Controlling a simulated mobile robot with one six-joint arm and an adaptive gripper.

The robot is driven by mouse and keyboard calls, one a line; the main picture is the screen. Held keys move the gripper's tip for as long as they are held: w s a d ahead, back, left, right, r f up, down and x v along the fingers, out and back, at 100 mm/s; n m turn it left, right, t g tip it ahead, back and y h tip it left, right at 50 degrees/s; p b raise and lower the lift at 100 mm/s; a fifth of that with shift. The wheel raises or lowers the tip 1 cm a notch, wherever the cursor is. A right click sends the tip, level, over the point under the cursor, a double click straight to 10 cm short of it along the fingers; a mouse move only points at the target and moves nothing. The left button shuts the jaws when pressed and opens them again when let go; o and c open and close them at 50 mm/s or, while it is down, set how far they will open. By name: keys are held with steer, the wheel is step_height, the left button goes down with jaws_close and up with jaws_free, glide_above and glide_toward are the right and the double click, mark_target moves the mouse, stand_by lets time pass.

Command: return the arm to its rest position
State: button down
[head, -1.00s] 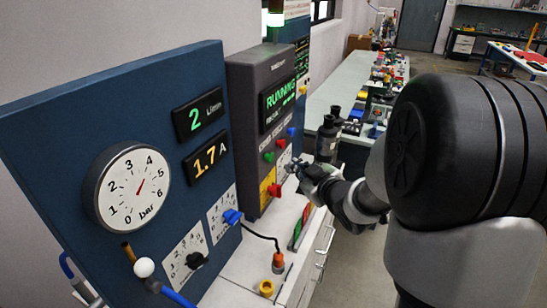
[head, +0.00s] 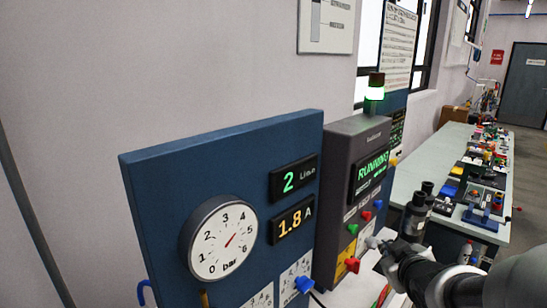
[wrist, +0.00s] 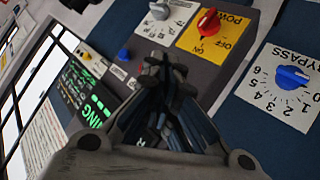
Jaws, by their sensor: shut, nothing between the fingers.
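My gripper (head: 384,246) is in front of the lower part of the dark grey control box (head: 340,165) in the head view. In the wrist view my gripper (wrist: 165,78) has its fingertips together with nothing between them. Behind the tips are the red power knob (wrist: 208,20) on its yellow plate and a grey-white knob (wrist: 160,11). The blue bypass knob (wrist: 292,76) is to the right. I cannot tell the exact gap between fingertips and panel. Most of my arm is cut off at the lower right of the head view.
The blue panel (head: 150,190) carries a round bar gauge (head: 222,238) and displays reading 2 and 1.8 A. The control box screen (head: 371,172) reads RUNNING, under a green lamp (head: 375,93). A cluttered bench (head: 440,150) runs behind.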

steer(key=s+a+m+g+y, duration=0.1)
steer(key=s+a, duration=0.5)
steer(key=s, duration=0.8)
steer(key=s+a+m+g+y, duration=0.1)
steer(key=s+a+g, duration=0.5)
steer(key=s, duration=0.8)
steer(key=shift+a+f+m+g, duration=0.3)
steer(key=shift+a+f+m, duration=0.15)
steer(key=shift+a+m, duration=0.4)
